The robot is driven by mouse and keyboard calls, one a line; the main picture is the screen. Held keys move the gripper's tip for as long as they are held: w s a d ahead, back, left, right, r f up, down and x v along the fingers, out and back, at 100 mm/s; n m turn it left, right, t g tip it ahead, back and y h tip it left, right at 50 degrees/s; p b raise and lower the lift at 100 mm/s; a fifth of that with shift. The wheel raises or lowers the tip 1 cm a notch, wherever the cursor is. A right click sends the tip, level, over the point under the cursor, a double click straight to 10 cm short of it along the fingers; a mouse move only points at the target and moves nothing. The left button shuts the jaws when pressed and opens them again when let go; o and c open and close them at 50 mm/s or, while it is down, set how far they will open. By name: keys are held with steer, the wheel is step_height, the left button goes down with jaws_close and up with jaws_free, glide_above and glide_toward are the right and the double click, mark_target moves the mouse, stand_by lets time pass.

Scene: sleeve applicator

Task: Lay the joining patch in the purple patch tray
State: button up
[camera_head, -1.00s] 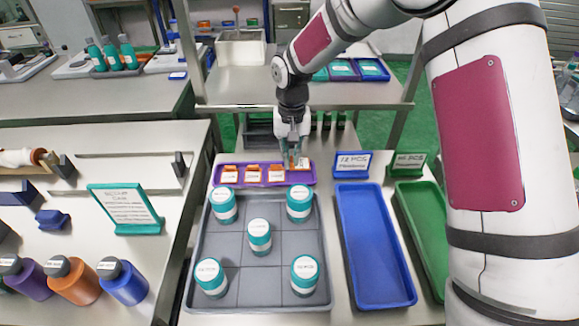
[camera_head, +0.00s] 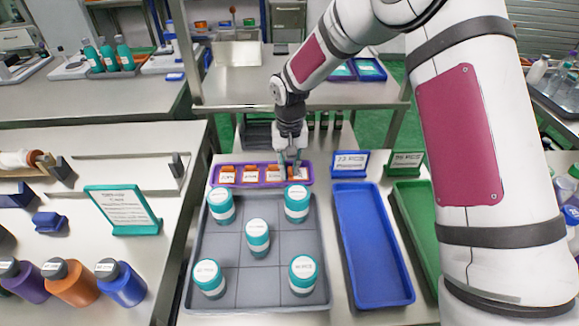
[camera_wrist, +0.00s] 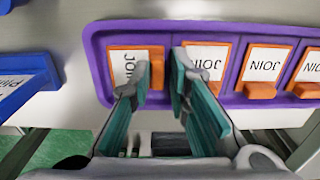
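The purple patch tray (camera_head: 226,185) stands behind the grey tray. It also shows across the wrist view (camera_wrist: 172,27). Several JOIN patches with white labels and orange tabs lie in a row in it. The joining patch (camera_wrist: 128,66) at my gripper lies in the tray's end slot, at the left in the wrist view, its lettering turned sideways from the others. My gripper (camera_wrist: 163,72) is over this patch with its teal fingers apart. The orange tab (camera_wrist: 157,68) shows in the gap, nearer the left finger. In the head view my gripper (camera_head: 290,171) covers part of the tray's right end.
A grey tray (camera_head: 238,235) with several teal-lidded jars is in front of the purple tray. A blue tray (camera_head: 374,245) and a green tray (camera_head: 409,215) lie to its right. A blue sign (camera_head: 350,163) stands close to the right of the purple tray.

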mark_target(290, 170)
step_height(290, 170, up, 12)
steer(key=shift+r, duration=0.15)
stand_by(0.4)
steer(key=s+d+r+t, duration=0.2)
steer(key=s+d+r, duration=0.9)
steer(key=s+r, duration=0.3)
steer(key=s+d+t, duration=0.1)
steer(key=s+d, duration=0.2)
steer(key=s, duration=0.7)
steer(key=s+d, duration=0.3)
steer(key=s, duration=0.6)
steer(key=shift+s+f+t, duration=0.4)
